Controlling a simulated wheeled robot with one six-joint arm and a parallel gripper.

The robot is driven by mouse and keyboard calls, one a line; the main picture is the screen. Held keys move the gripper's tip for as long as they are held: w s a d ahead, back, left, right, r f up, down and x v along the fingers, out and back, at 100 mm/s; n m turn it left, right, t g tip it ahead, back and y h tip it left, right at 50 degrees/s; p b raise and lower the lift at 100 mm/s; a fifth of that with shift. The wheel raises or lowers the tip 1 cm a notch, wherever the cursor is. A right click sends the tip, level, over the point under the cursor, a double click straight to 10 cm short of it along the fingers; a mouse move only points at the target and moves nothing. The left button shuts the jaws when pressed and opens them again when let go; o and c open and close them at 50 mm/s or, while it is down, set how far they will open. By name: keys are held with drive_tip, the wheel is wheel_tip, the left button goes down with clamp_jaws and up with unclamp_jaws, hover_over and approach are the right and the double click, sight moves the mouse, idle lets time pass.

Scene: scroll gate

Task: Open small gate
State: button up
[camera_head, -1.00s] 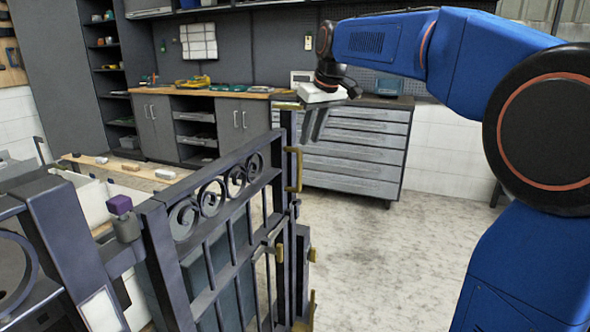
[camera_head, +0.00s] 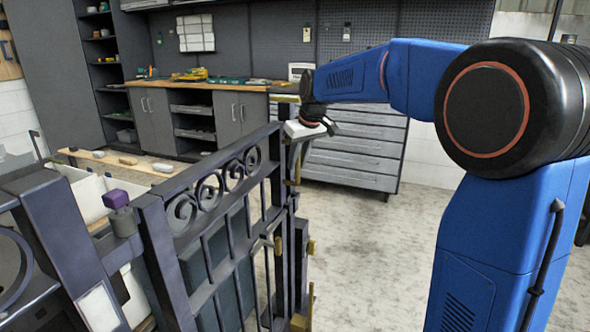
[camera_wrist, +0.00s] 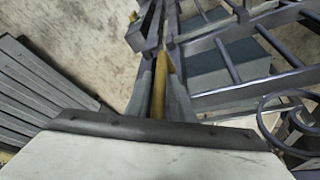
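The small gate (camera_head: 222,232), dark metal with scrollwork along its top, stands left of centre in the head view. A brass pull handle (camera_head: 297,166) is on its far upright. It also shows as a brass bar (camera_wrist: 159,85) in the wrist view. My gripper (camera_head: 294,165) is at this handle, below its pale wrist body. In the wrist view my gripper's fingers (camera_wrist: 160,85) lie on both sides of the brass bar, very close to it. Whether they press on it cannot be told. The gate's lower brass fittings (camera_head: 302,322) are clear of my gripper.
A post with a purple-topped knob (camera_head: 116,199) stands at the left end of the gate. A grey drawer cabinet (camera_head: 354,150) and a workbench (camera_head: 205,86) are behind. The concrete floor (camera_head: 365,250) right of the gate is clear.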

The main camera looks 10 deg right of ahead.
sight(296, 168)
drive_tip(key=shift+x, duration=1.9)
clamp_jaws()
drive_tip(key=shift+s+d, duration=0.1)
